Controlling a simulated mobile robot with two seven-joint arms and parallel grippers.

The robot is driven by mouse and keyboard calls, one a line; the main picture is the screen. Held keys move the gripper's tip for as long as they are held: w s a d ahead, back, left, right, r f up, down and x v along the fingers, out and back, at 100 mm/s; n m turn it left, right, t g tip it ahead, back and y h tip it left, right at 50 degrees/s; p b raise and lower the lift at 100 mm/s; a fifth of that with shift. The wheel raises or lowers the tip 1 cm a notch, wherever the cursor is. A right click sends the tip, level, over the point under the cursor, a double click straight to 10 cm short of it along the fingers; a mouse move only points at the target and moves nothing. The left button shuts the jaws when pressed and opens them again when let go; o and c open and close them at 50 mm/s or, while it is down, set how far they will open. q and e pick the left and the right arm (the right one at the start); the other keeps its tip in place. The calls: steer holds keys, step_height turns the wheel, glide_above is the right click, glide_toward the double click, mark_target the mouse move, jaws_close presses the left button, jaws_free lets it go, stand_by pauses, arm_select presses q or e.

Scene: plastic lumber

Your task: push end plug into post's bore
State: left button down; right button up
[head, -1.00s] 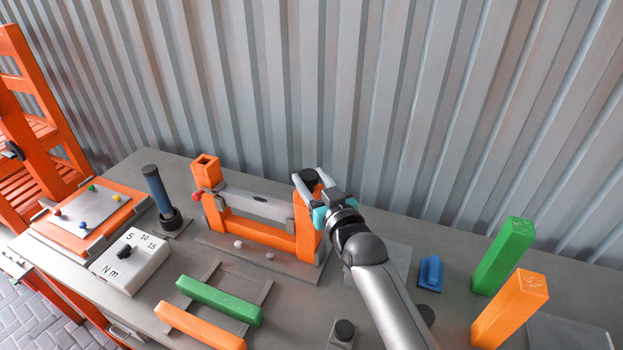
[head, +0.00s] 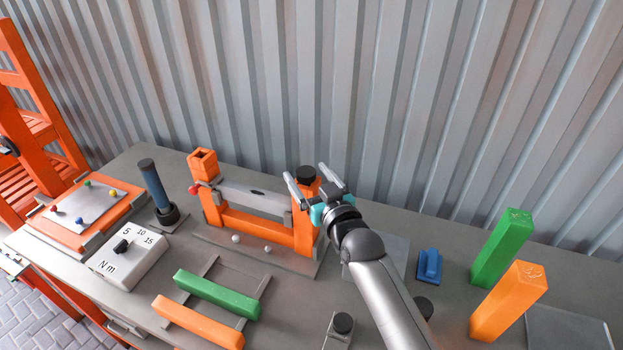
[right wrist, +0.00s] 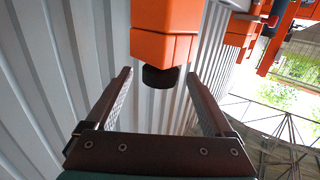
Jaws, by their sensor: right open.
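The black end plug (head: 306,174) sits at the top of the right orange post (head: 304,222), which is clamped upright in the fixture. In the right wrist view the plug (right wrist: 161,77) shows at the end of the orange post (right wrist: 164,38), between and beyond my fingers. My left gripper is not in view.
A grey bar (head: 255,202) spans the two posts. Green (head: 217,293) and orange (head: 197,323) rails lie in front. A torque box (head: 127,257) stands left; green (head: 502,248) and orange (head: 508,301) posts stand right. The corrugated wall is close behind.

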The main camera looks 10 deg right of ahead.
steer(key=f+v, duration=0.1)
steer(key=v, duration=1.4)
steer(key=shift+r, duration=0.45)
steer(key=shift+s, duration=0.1)
